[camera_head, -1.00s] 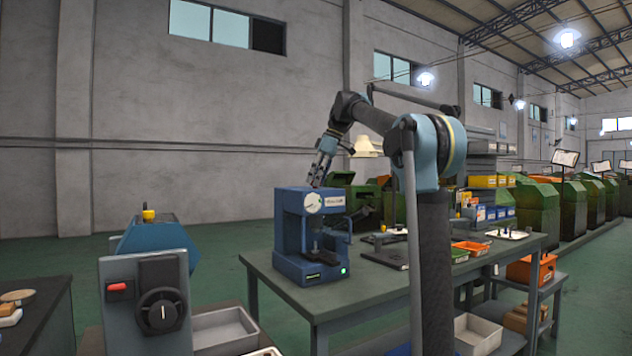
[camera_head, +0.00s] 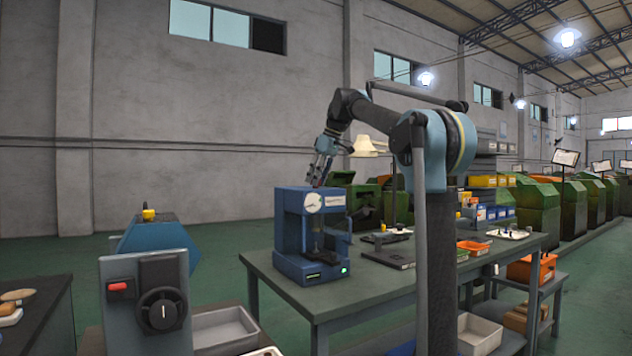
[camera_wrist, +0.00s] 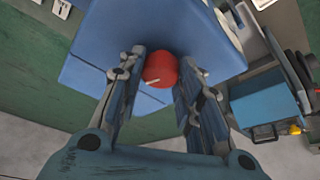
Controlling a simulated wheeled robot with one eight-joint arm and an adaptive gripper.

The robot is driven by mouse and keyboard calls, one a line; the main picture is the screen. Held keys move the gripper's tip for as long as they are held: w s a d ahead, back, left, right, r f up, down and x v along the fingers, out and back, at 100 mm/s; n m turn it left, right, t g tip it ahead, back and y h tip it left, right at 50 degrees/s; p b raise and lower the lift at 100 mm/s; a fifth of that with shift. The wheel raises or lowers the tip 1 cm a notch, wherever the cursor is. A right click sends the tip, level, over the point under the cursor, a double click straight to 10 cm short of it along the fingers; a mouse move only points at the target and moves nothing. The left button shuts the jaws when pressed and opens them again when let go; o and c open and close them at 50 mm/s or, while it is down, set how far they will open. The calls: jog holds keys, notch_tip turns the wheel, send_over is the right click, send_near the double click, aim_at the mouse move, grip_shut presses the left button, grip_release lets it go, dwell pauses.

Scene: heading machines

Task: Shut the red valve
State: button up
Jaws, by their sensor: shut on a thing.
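The red valve (camera_wrist: 160,70) is a round red knob with a short pale mark on its face, seen in the wrist view against the blue machine (camera_wrist: 120,30). My gripper (camera_wrist: 160,84) has its fingers on both sides of the knob and is shut on it. In the head view the blue machine (camera_head: 296,258) stands on the near left end of the workbench. My gripper (camera_head: 318,178) is at the top of that machine there, and the red valve cannot be made out in that view.
The bench (camera_head: 345,297) also carries a dark plate (camera_head: 392,254), a lamp (camera_head: 365,147) and orange trays (camera_head: 472,247).

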jog(key=m+t+h, duration=0.1)
jog(key=m, duration=0.2)
jog(key=m+t+h, duration=0.1)
jog(key=m, duration=0.3)
jog(key=shift+s+a, duration=0.15)
jog(key=shift+s, duration=0.05)
jog(key=m, duration=0.2)
jog(key=m+h, duration=0.1)
jog(key=m, duration=0.1)
jog(key=shift+a+m+h, duration=0.1)
jog(key=shift+m+h, duration=0.8)
jog(key=shift+m, duration=0.9)
jog(key=o, duration=1)
jog(key=shift+r, duration=0.15)
jog(key=v, duration=1.1)
jog(key=shift+s+a+r, duration=0.1)
jog(key=shift+s+r, duration=0.1)
jog(key=shift+s, duration=0.05)
